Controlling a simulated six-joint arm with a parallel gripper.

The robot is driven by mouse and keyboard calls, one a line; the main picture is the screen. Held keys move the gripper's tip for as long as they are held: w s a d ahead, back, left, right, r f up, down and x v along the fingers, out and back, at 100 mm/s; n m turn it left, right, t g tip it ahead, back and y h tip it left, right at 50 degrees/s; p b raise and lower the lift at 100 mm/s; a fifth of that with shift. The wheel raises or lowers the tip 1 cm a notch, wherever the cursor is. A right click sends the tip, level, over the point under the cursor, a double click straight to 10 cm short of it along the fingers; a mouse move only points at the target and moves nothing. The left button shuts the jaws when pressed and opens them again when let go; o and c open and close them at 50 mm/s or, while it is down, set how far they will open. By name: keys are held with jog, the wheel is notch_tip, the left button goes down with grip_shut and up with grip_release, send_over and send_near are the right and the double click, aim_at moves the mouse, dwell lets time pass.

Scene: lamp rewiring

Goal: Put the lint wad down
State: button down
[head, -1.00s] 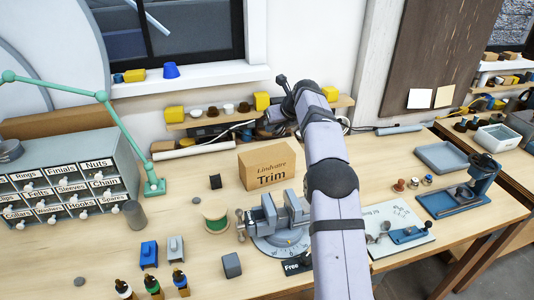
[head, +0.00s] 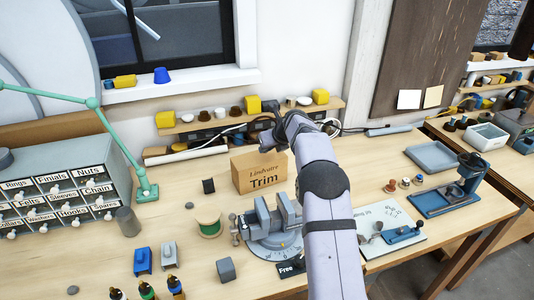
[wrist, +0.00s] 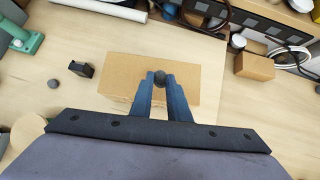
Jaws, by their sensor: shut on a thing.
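My gripper (wrist: 160,84) has blue fingers, shut on a small dark grey round lump, the lint wad (wrist: 160,77). It is held at the fingertips. In the wrist view, the wad and fingers appear over the cardboard Trim box (wrist: 120,75); the gap between them cannot be told. In the head view, the end of my arm is just above and behind the box (head: 262,172), and the wad cannot be made out there.
A black block (wrist: 82,69) and a grey round piece (wrist: 53,83) lie left of the box. A shelf with cups and yellow blocks (head: 253,104) runs behind. Bench right of the box is partly clear.

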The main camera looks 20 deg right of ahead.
jog(key=shift+f, duration=1.35)
jog(key=shift+f, duration=0.2)
jog(key=c, duration=1.7)
grip_release()
jog(key=shift+r, duration=0.25)
jog(key=shift+s+r, duration=0.1)
jog(key=shift+r, duration=0.05)
jog(key=b+v, duration=0.3)
jog(key=v, duration=0.8)
jog(key=shift+s+r, duration=0.15)
jog(key=shift+s, duration=0.15)
